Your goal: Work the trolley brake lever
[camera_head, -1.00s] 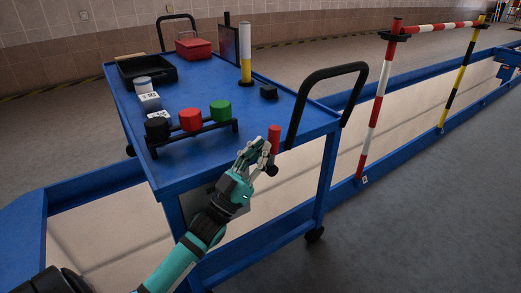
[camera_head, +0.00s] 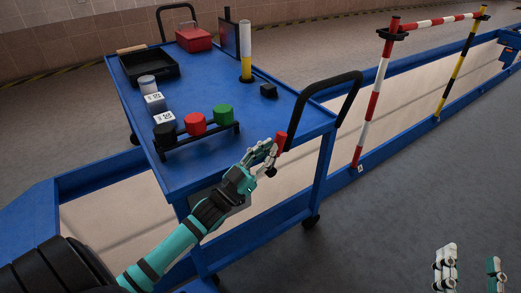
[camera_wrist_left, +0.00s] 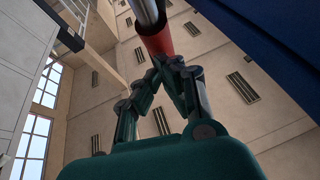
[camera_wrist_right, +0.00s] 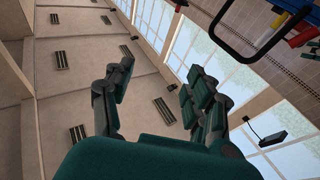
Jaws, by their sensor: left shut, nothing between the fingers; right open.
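The blue trolley (camera_head: 185,178) stands ahead of me. The red grip of its brake lever (camera_head: 281,139) is at the trolley's near right corner, leaning slightly right. My left gripper (camera_head: 268,152) is beside it, shut with nothing between the fingers. In the left wrist view the red grip (camera_wrist_left: 158,42) sits on a metal rod just beyond the closed fingertips (camera_wrist_left: 170,65); I cannot tell whether they touch it. The lever's base is hidden. My right gripper (camera_head: 470,268) is low at the right, open and empty, well away from the trolley; its fingers also show in the right wrist view (camera_wrist_right: 155,95).
A black push handle (camera_head: 325,82) rises close behind the lever. Black, red and green knobs (camera_head: 195,124) stand on a rack at the trolley's near edge. A black tray (camera_head: 150,68) and red box (camera_head: 194,40) lie farther back. A striped barrier (camera_head: 374,92) stands right. The right floor is clear.

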